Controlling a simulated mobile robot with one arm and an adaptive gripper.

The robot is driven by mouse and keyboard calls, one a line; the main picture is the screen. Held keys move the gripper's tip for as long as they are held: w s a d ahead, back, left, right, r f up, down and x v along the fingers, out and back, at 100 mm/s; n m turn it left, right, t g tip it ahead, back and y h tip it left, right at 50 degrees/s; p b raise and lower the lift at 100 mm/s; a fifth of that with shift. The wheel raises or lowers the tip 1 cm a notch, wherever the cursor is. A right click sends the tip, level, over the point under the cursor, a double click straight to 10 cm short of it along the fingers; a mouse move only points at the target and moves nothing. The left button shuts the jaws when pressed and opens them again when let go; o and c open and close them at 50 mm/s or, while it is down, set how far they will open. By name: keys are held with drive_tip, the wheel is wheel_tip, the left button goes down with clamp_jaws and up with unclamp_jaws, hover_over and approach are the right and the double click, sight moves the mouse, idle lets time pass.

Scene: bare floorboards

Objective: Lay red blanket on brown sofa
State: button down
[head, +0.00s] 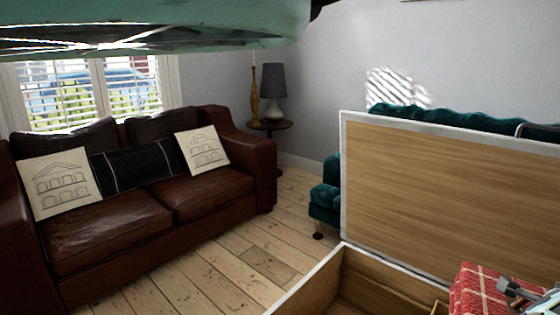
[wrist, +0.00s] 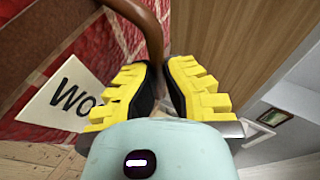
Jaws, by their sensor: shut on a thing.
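The red blanket (head: 470,290) is a red checked bundle at the lower right of the head view, above the open wooden chest. In the wrist view the red blanket (wrist: 40,45) fills the upper left, with a white label reading "WO" and a brown strap. My gripper (wrist: 164,85) is shut on the blanket by its brown strap, which runs up from between the yellow fingers. The gripper also shows in the head view (head: 520,290), partly cut off. The brown sofa (head: 110,225) stands at the left, apart from the blanket, with two pale cushions and a black one on it.
The open chest (head: 345,255) with its raised wooden lid (head: 440,190) stands at the lower right. A teal sofa (head: 325,200) is behind the lid. A side table (head: 268,127) with a lamp stands beyond the brown sofa. Bare floorboards (head: 220,265) lie between sofa and chest.

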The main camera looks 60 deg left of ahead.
drive_tip(key=s+d+r, duration=0.2)
drive_tip(key=s, duration=0.1)
drive_tip(key=shift+d, duration=0.2)
drive_tip(key=shift+r+p, duration=0.55)
drive_tip(key=shift+p, duration=0.05)
wheel_tip(320, 180, up, 61)
drive_tip(key=p, duration=6)
drive_tip(key=shift+f+p, duration=0.2)
drive_tip(key=shift+p, duration=0.1)
drive_tip(key=shift+f, duration=0.1)
